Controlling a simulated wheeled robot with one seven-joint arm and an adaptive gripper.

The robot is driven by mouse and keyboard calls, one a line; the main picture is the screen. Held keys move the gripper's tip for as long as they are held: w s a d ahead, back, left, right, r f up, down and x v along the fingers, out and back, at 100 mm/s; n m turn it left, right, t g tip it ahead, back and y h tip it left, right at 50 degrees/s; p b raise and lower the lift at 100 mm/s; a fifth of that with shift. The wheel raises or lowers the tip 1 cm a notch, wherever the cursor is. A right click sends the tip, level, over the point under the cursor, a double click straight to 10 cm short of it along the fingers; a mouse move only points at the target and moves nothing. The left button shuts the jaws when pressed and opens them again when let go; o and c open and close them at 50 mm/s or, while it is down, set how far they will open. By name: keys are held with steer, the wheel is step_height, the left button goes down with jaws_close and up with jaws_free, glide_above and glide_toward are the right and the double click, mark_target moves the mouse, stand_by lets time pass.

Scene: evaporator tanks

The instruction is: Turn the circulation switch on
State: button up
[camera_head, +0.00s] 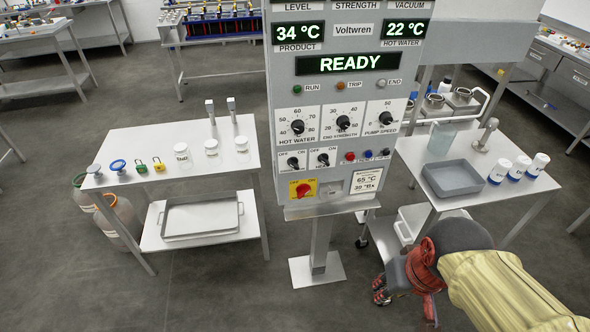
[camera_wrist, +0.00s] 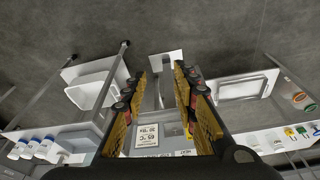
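The control panel (camera_head: 350,100) stands upright on a post in the middle of the head view. Two black OFF/ON rotary switches sit side by side on it, a left one (camera_head: 293,162) and a right one (camera_head: 323,159). Their lower labels are too small to read surely, so I cannot tell which is circulation. My gripper (camera_head: 383,290) is low at the right of the panel post, apart from the panel. In the wrist view my gripper (camera_wrist: 160,78) is open and empty, with the panel's lower placard (camera_wrist: 147,137) upside down between the fingers.
A left table (camera_head: 165,145) holds jars and padlocks. A right table (camera_head: 480,170) holds a grey tray (camera_head: 453,177) and white bottles (camera_head: 518,168), close to my arm. A red main switch (camera_head: 303,190) sits below the OFF/ON switches. The floor before the panel is clear.

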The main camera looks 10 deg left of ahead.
steer(key=w+a+f+n, duration=0.2)
steer(key=w+a+f, duration=0.35)
steer(key=f, duration=0.25)
steer(key=w+a+f+n, duration=0.1)
steer(key=w+a+f, duration=0.45)
steer(key=f, duration=0.25)
steer(key=n+t+y, duration=0.5)
steer(key=n+t, duration=0.3)
steer(key=t, duration=0.7)
glide_toward(294, 167)
steer(key=shift+x, duration=4.05)
steer(key=shift+c, duration=0.2)
jaws_close()
